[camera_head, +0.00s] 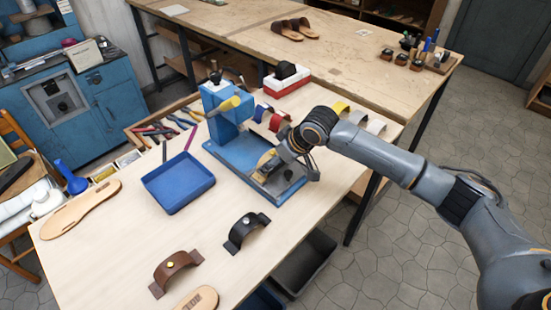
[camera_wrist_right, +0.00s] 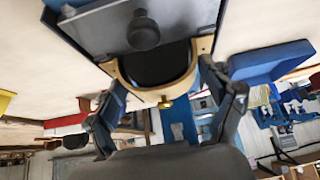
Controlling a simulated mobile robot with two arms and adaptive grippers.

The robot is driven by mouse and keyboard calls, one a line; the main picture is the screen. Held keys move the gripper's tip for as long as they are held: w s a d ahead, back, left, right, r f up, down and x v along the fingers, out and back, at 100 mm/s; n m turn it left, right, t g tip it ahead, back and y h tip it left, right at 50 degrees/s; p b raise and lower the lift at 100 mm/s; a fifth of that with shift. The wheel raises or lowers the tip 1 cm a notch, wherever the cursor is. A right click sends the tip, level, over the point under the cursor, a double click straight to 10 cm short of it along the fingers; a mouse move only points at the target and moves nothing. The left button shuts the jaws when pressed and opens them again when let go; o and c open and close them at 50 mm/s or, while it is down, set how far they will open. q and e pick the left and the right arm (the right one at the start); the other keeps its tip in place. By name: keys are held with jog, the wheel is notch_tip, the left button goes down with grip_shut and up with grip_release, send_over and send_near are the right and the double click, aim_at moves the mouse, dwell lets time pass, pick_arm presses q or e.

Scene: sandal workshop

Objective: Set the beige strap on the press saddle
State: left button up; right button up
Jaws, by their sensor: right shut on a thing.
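The beige strap (camera_head: 266,160) is an arched band at the blue press (camera_head: 232,135), over the press's grey base plate. In the right wrist view the strap (camera_wrist_right: 122,84) curves around a dark area and carries a brass stud. My right gripper (camera_head: 290,163) is shut on the strap, with a finger on either side of it in the wrist view (camera_wrist_right: 168,112). The press saddle is largely hidden by the strap and gripper, so I cannot tell whether the strap touches it. The press has a yellow-handled lever. My left gripper is out of view.
A blue tray (camera_head: 178,183) is left of the press. A black strap (camera_head: 246,231) and a brown strap (camera_head: 175,271) lie in front. Several coloured straps stand behind the gripper, near a red-and-white box (camera_head: 287,82). Bare tabletop lies between the tray and the front straps.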

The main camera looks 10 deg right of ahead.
jog(key=shift+f, duration=0.25)
jog(key=o, duration=0.8)
jog(key=shift+r, duration=0.1)
notch_tip(320, 180, up, 7)
jog(key=p, duration=0.8)
dwell(0.3)
